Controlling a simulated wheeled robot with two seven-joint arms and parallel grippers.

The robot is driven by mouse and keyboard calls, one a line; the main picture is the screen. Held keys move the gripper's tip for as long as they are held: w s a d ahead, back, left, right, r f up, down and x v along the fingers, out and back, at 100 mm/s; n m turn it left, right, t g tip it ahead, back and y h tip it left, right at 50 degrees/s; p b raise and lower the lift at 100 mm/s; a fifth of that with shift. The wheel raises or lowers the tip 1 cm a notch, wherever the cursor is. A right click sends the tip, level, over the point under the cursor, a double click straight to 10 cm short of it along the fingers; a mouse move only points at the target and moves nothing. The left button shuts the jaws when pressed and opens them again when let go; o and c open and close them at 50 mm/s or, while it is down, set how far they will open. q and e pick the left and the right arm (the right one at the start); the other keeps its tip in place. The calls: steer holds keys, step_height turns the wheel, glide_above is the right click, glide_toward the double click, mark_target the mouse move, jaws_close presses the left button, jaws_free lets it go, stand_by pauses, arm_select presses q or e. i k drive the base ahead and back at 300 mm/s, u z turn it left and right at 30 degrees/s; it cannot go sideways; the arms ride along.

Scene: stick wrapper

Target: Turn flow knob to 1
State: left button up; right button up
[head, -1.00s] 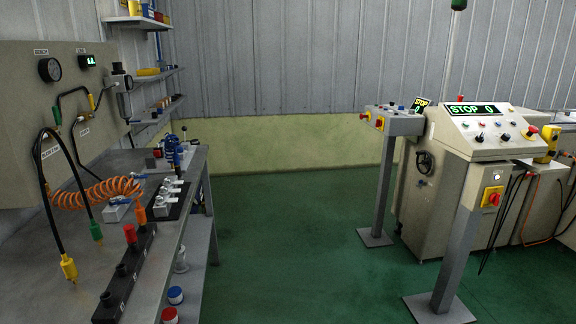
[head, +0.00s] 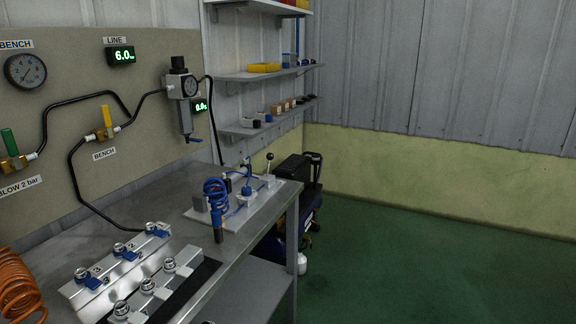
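I cannot make out which part is the flow knob. Several silver fittings with round tops and blue parts (head: 120,248) sit on a numbered metal bar on the bench. A second row of silver fittings (head: 147,286) stands beside it on a dark strip. A pale plate (head: 242,212) farther back carries a blue part (head: 246,190), a coiled blue hose (head: 215,192) and a black-knobbed lever (head: 269,158). A regulator (head: 181,88) hangs on the panel beside a small green display. Neither gripper is in view.
The beige panel (head: 70,90) holds a BENCH gauge (head: 25,71), a LINE display (head: 121,55) reading 6.0, and yellow (head: 107,116) and green (head: 8,141) valve handles. An orange coiled hose (head: 18,290) lies at lower left. Green floor (head: 400,250) is clear at right.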

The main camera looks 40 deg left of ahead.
mark_target(246, 191)
steer(key=i, duration=2.45)
steer(key=u, duration=3.7)
